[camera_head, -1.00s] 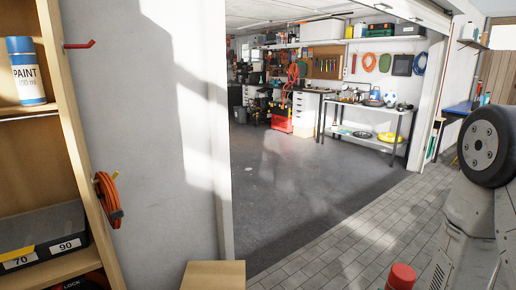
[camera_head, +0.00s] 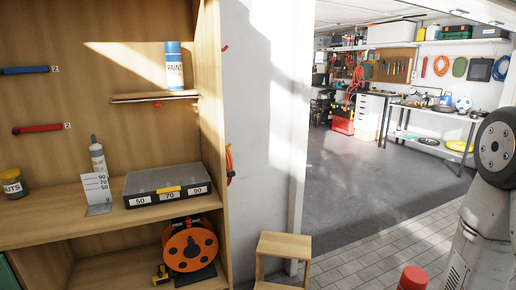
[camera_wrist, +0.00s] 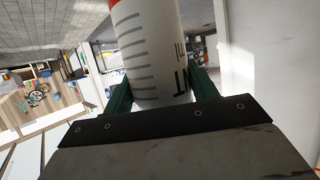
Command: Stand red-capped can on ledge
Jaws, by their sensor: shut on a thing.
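The red-capped can (camera_head: 413,278) shows at the bottom right of the head view, where only its red cap is clear. In the wrist view the can (camera_wrist: 148,50) is white with dark markings and a red band at the top edge. My gripper (camera_wrist: 158,90) has its green fingers on both sides of the can and is shut on it. The ledge (camera_head: 155,97) is a narrow wooden strip on the cabinet's back, at the upper middle left. A blue-capped paint can (camera_head: 174,68) stands upright on its right part. The ledge's left part is bare. The can is well away from the ledge.
Below the ledge, a grey case (camera_head: 168,184), a grey bottle (camera_head: 97,155), a numbered plate (camera_head: 97,194) and a yellow-lidded jar (camera_head: 13,184) stand on the worktop (camera_head: 40,228). A cable reel (camera_head: 190,248) sits underneath. A wooden stool (camera_head: 284,245) stands right of the cabinet.

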